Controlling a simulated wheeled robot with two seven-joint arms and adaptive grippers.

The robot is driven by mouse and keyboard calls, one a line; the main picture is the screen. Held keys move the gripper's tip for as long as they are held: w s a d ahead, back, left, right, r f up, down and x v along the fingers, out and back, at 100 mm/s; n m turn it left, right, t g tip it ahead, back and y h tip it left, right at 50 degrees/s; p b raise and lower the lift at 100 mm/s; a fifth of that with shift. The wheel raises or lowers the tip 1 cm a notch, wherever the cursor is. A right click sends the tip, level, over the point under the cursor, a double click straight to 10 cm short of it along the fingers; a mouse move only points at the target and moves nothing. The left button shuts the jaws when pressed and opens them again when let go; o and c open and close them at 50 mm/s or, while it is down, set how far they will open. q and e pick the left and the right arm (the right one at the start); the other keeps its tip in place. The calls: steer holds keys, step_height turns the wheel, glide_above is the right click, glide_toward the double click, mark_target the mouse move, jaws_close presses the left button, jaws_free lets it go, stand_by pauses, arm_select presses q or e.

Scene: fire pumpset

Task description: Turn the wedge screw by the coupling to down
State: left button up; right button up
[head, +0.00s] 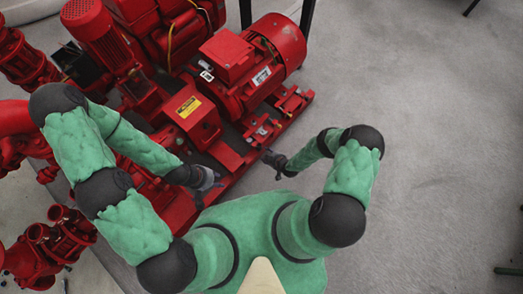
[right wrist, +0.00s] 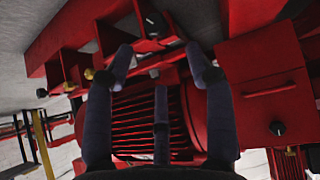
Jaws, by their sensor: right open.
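The red coupling guard (head: 205,124) with a yellow label sits left of the red motor (head: 262,65) in the head view. Small red blocks with dark screws (head: 262,129) lie along the base rail in front of the motor. My right gripper (head: 268,155) is by this rail. In the right wrist view its dark fingers (right wrist: 157,60) are spread and empty, below a red bracket with a black-headed screw (right wrist: 155,25). I cannot tell which is the wedge screw. My left gripper (head: 209,180) is near the rail's front edge; its opening is unclear.
Red pumps (head: 62,238) and pipes fill the left side of the head view. The finned motor housing (right wrist: 145,120) lies behind my right fingers. Brass fittings (right wrist: 88,74) show at the left.

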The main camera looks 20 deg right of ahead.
mark_target(260, 150)
steer(key=shift+s+d+f+n+t, duration=0.2)
steer(key=shift+s+f+n+t, duration=0.35)
steer(key=shift+n, duration=0.25)
steer(key=b+x, duration=0.5)
steer(key=x, duration=0.5)
steer(key=shift+w+f, duration=0.2)
steer(key=shift+w, duration=0.05)
steer(key=shift+d, duration=0.1)
steer(key=shift+c, duration=0.3)
steer(key=shift+s, duration=0.1)
steer(key=c, duration=1)
